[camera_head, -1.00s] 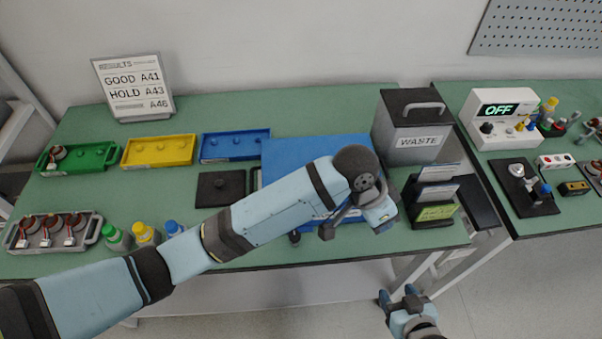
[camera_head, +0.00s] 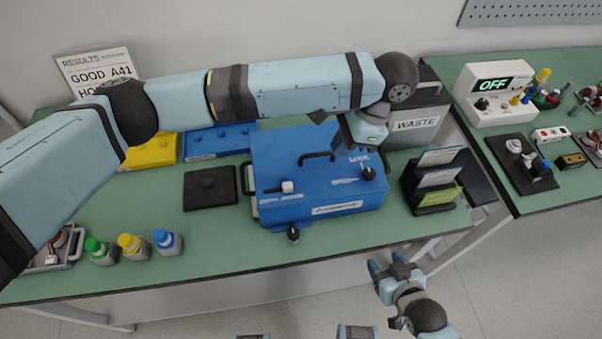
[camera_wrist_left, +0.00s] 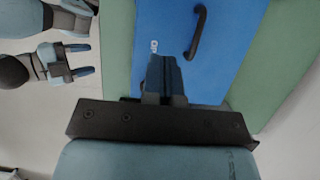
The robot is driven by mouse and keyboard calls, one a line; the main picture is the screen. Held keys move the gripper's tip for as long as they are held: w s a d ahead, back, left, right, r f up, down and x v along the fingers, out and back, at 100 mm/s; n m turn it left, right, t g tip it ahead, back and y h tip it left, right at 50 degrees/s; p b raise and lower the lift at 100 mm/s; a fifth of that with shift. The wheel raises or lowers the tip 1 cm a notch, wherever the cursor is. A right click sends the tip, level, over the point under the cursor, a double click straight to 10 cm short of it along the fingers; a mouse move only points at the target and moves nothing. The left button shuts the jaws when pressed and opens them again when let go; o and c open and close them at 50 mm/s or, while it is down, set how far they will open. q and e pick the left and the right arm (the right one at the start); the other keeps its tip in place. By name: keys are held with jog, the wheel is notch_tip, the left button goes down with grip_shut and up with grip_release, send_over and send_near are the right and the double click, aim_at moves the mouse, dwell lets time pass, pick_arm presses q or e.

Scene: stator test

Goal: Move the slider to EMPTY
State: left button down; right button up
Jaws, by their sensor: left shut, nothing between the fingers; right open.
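The blue box (camera_head: 318,150) stands on the green bench. A white slider knob (camera_head: 287,186) sits on the left of its top, beside small lettering too blurred to read. A black knob (camera_head: 368,173) sits on the right of its top, and a black handle (camera_head: 317,155) lies between. My left gripper (camera_head: 362,146) is shut and empty over the box's back right, right of the slider. In the left wrist view its closed fingers (camera_wrist_left: 165,78) point at the blue top (camera_wrist_left: 185,25), partly covering a white label. My right gripper (camera_head: 387,268) is open and empty in front of the bench edge.
A black plate (camera_head: 210,188) lies left of the box. A card holder (camera_head: 434,185) and the waste bin (camera_head: 414,130) stand right of it. Several capped bottles (camera_head: 168,242) stand at the front left. My left arm spans the bench's back.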

aim_at(288, 187)
pick_arm(q)
jog(key=x, duration=1)
jog(key=shift+s+a+f, duration=0.1)
jog(key=shift+a+f, duration=0.05)
jog(key=shift+f, duration=0.05)
jog(key=shift+s+a+r+p, duration=0.1)
jog(key=shift+a+p, duration=0.15)
jog(key=shift+a, duration=0.35)
jog(key=shift+s+a+r+p, duration=0.1)
jog(key=shift+a+p, duration=0.15)
jog(key=shift+a, duration=0.4)
jog(key=shift+s+a+f, duration=0.1)
jog(key=shift+s+a, duration=0.05)
jog(key=shift+a, duration=0.35)
